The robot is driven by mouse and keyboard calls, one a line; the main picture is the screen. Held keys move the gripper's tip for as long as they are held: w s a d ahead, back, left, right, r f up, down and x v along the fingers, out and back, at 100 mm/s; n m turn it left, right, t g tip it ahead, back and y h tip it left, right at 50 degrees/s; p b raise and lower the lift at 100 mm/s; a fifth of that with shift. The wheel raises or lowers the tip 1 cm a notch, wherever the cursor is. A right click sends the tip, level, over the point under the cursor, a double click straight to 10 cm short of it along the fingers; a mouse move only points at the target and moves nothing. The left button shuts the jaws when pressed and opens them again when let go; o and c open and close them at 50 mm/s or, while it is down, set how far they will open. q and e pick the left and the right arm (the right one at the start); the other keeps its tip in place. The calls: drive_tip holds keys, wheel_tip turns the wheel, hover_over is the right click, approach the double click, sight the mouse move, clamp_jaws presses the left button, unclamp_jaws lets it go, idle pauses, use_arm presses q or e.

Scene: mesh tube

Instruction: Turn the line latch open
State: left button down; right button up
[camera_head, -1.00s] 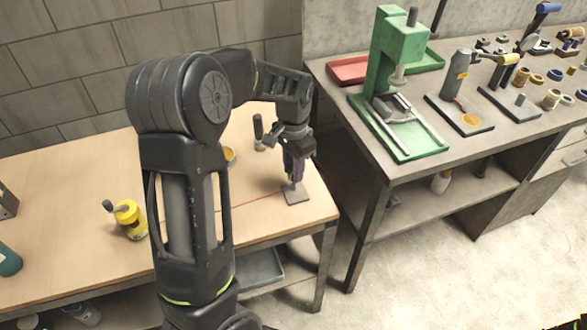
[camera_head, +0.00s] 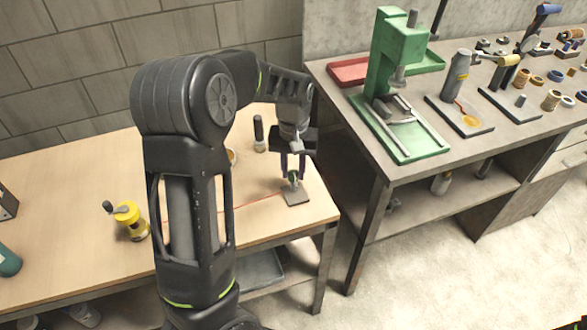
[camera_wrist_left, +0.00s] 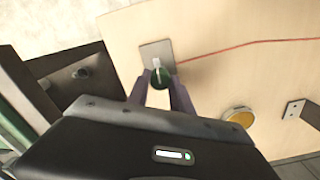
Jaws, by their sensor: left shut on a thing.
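In the left wrist view the green knob (camera_wrist_left: 161,77) sits between the two purple-grey fingertips, over the plate (camera_wrist_left: 152,50). My left gripper (camera_head: 293,179) points down and is shut on the knob, one finger on each side. A thin red line (camera_head: 250,202) runs across the table to the plate. The fingers partly hide the knob. My right gripper is not in view.
A yellow reel with a crank (camera_head: 130,218) stands left on the wooden table (camera_head: 70,215). A grey bench (camera_head: 345,130) with a green press stands right.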

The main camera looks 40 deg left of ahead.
sight(294, 173)
use_arm(q)
drive_tip(key=shift+n, duration=0.3)
drive_tip(key=c, duration=1.1)
unclamp_jaws()
drive_tip(key=shift+c, duration=0.2)
drive_tip(key=shift+r, duration=0.1)
wheel_tip(294, 173, up, 8)
drive_tip(key=shift+f+b, duration=0.15)
drive_tip(key=shift+b, duration=0.15)
